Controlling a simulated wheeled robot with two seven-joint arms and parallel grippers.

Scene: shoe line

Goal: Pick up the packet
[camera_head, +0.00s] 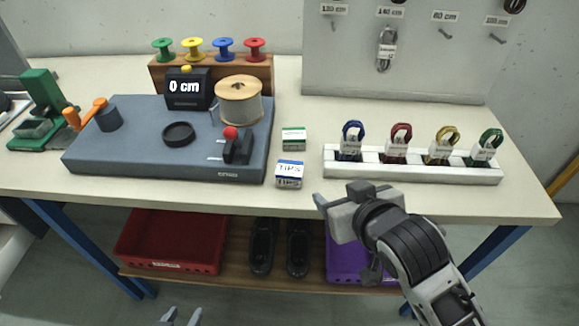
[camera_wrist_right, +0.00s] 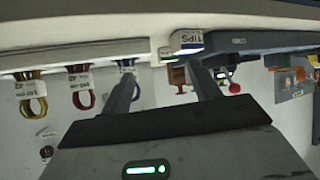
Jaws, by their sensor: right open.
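A small white-and-blue box marked TIPS (camera_head: 289,173) sits near the front edge of the table, right of the grey machine. A white-and-green box (camera_head: 294,139) sits behind it. Several labelled lace bundles, including a blue one (camera_head: 352,140), stand in a white rack (camera_head: 420,171). I cannot tell which of these is the packet. My right gripper (camera_head: 322,205) is open and empty at the front edge, right of the TIPS box. In the right wrist view, upside down, the TIPS box (camera_wrist_right: 187,41) shows beyond my fingers (camera_wrist_right: 160,70). My left gripper (camera_head: 181,319) shows only its separated fingertips.
A grey machine (camera_head: 110,165) with a spool (camera_head: 239,105) and a 0 cm display fills the table's left half. A board with hooks (camera_head: 400,60) stands behind. Below are a red crate (camera_head: 168,270), black shoes (camera_head: 263,245) and a purple crate (camera_head: 345,268).

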